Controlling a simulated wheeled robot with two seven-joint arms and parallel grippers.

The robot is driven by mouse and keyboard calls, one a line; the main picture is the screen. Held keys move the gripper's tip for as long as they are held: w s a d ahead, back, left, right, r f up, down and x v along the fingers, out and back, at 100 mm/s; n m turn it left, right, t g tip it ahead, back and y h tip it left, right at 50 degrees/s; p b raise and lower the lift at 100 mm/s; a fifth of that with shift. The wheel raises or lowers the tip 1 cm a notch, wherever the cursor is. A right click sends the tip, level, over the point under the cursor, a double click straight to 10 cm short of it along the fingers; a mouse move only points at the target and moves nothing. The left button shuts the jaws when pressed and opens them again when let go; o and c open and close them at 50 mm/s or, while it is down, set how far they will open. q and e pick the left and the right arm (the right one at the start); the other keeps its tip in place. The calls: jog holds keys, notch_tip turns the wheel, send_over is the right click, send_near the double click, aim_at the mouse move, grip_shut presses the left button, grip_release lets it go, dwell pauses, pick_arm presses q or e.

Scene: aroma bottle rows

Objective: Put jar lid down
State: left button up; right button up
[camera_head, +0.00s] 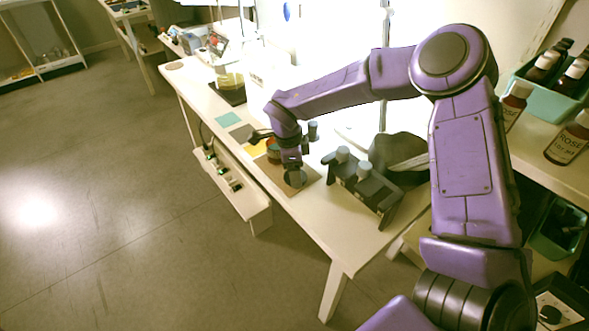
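My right arm reaches in from the right over the white table, and its dark gripper (291,163) points down above the brown mat (310,181). A small round grey piece (295,178), which looks like the jar lid, is right at the fingertips. The fingers are too small and dark to show whether they grip it or only touch it. My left gripper is out of view.
A dark rack with grey-capped bottles (360,187) stands right of the mat. A dark rounded object (400,153) is behind it. Teal (228,119), grey (242,133) and yellow (256,150) squares lie farther left.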

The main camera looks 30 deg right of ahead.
jog(key=o, duration=1)
jog(key=shift+f, duration=0.15)
notch_tip(320, 180, up, 12)
jog(key=a, duration=0.1)
jog(key=shift+w+a+p, duration=0.15)
jog(key=shift+w+p, duration=0.15)
jog(key=shift+p, duration=0.05)
